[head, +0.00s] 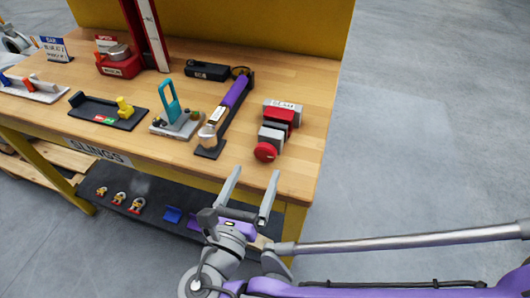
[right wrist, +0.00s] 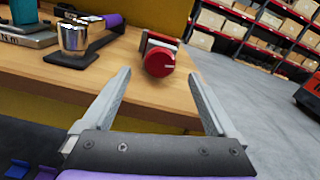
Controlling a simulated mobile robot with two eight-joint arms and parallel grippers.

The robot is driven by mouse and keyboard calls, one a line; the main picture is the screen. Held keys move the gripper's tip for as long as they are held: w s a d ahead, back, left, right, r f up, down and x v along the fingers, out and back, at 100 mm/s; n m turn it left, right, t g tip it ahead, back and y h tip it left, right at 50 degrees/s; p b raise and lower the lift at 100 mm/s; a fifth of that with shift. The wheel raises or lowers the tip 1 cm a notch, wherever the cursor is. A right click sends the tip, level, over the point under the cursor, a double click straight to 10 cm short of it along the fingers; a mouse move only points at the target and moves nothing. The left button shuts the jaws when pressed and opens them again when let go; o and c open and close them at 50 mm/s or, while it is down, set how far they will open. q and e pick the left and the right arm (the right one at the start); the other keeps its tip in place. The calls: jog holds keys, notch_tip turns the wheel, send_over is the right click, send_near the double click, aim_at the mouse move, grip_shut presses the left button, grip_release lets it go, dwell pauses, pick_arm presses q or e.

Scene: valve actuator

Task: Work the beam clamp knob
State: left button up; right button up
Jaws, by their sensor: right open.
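The beam clamp is a grey and red block (head: 281,114) near the right end of the wooden bench, with a round red knob (head: 265,152) facing the bench's front edge. In the right wrist view the red knob (right wrist: 159,62) shows between and beyond the fingers, with part of the clamp body behind it. My right gripper (head: 253,178) is open and empty, in front of the bench edge, its fingers pointing toward the knob without touching it. It also shows in the right wrist view (right wrist: 158,78). My left gripper is not in view.
The wooden bench (head: 312,85) also carries a purple-handled tool (head: 235,93) left of the clamp, a teal-handled device (head: 170,105) and a black tray (head: 90,108). A dark lower shelf (head: 150,190) holds small shackles. Open floor lies right of the bench.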

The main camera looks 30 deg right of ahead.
aim_at(264, 155)
jog(key=b+x, duration=0.1)
jog(key=x, duration=0.6)
jog(key=shift+w+d, duration=0.1)
jog(key=c, duration=1.4)
jog(key=shift+o, duration=0.2)
jog(key=shift+r+m+p, duration=0.15)
jog(key=shift+m+p, duration=0.5)
jog(key=shift+m, duration=0.75)
jog(key=o, duration=1.4)
jog(key=shift+c, duration=0.2)
